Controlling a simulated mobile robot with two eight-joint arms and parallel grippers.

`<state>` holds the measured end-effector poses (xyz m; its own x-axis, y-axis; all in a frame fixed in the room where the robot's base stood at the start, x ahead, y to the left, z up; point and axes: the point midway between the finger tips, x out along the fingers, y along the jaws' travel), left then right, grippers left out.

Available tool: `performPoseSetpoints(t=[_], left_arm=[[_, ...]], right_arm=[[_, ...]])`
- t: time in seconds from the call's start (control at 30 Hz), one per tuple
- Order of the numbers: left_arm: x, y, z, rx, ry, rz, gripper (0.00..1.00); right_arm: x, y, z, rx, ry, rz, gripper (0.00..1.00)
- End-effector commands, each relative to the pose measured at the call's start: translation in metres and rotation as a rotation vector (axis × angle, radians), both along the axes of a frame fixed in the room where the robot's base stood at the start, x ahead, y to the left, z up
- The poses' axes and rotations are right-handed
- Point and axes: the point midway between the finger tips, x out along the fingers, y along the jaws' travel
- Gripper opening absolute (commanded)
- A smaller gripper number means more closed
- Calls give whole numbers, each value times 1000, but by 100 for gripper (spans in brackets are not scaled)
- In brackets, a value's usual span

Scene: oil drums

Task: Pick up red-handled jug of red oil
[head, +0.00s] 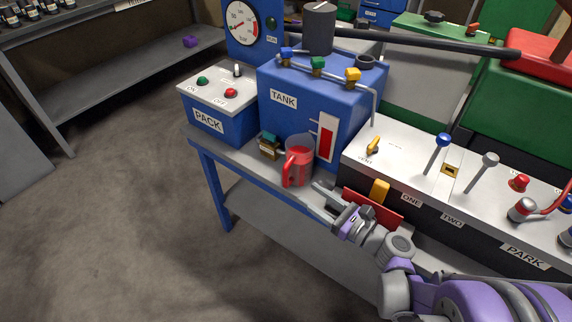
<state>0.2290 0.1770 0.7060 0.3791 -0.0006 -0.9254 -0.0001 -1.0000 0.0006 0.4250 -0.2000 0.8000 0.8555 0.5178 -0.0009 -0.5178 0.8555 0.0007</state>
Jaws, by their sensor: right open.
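The red-handled jug (300,160) stands upright on the bench in front of the blue tank. It is clear, with red oil inside and its red handle facing left and toward me. My right gripper (322,198) comes in from the lower right, with its fingertips low and just to the right of the jug. The gripper is open, and I see nothing between its fingers. Whether a fingertip touches the jug is not clear. My left gripper is not in view.
The blue TANK (285,115) with coloured valves stands behind the jug. The PACK box (215,118) is to its left. A small brass fitting (269,148) sits left of the jug. The lever console (420,170) lies to the right. The floor at left is clear.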

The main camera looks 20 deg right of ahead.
Motion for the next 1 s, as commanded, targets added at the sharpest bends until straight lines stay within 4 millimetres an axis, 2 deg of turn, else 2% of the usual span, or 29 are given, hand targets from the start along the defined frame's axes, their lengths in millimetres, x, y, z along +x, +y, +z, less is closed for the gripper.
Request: performPoseSetpoints(t=[0.2,0.53,0.8,1.0], left_arm=[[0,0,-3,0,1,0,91],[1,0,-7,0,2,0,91],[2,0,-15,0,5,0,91],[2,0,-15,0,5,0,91]], right_arm=[[30,19,0,4,0,4,55],[52,31,-1,1,-1,3,55],[86,50,-4,0,0,4,55],[89,52,-3,-1,-1,1,55]])
